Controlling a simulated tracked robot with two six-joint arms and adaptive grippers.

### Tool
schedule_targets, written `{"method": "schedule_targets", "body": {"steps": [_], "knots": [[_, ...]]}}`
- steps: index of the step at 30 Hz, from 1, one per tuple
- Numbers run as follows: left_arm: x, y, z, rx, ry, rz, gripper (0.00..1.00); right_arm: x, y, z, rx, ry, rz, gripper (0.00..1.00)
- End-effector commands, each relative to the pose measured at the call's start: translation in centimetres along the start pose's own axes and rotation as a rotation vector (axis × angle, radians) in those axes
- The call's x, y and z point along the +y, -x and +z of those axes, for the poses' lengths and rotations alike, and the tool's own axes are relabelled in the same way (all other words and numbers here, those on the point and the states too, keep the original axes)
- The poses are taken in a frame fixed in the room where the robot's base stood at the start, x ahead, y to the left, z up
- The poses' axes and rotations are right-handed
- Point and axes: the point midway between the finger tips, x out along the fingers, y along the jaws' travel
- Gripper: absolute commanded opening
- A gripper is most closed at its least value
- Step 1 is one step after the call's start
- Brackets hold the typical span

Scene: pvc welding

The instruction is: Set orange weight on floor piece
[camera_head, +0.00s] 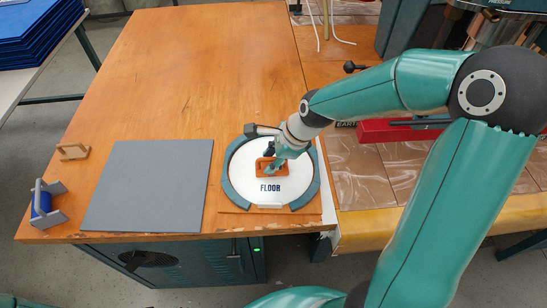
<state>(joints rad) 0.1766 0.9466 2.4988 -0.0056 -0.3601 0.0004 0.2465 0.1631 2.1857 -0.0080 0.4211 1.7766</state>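The white round floor piece (291,185), marked "FLOOR", lies inside a grey-blue ring on the wooden table. The orange weight (264,171) is at the middle of the floor piece, just above the lettering. My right gripper (271,163) points down at the weight, with its fingers at the weight's upper part. The fingers partly hide the weight, and I cannot tell whether they grip it or whether it touches the floor piece. My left gripper is not in view.
A grey square sheet (150,185) lies left of the ring (231,184). A blue roller in a grey holder (46,204) and a small wooden block (72,151) are at the left edge. A red box (390,131) stands right. The table's back is clear.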

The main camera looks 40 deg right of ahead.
Motion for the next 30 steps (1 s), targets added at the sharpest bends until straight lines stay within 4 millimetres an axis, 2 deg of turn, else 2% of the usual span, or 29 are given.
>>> {"method": "schedule_targets", "body": {"steps": [6, 10, 24, 30], "knots": [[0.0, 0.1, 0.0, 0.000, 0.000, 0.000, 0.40, -0.1, 0.2, 0.1, 0.000, 0.000, -0.001, 0.35], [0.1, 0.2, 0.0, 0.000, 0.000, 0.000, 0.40, -0.2, 1.3, 0.1, -0.001, -0.001, -0.004, 0.35], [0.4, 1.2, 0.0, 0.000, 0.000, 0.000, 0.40, -0.2, 10.0, 0.0, -0.001, -0.002, -0.006, 0.35], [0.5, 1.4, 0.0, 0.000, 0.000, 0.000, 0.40, -0.1, 11.9, 0.0, 0.000, -0.001, -0.003, 0.35]]}}
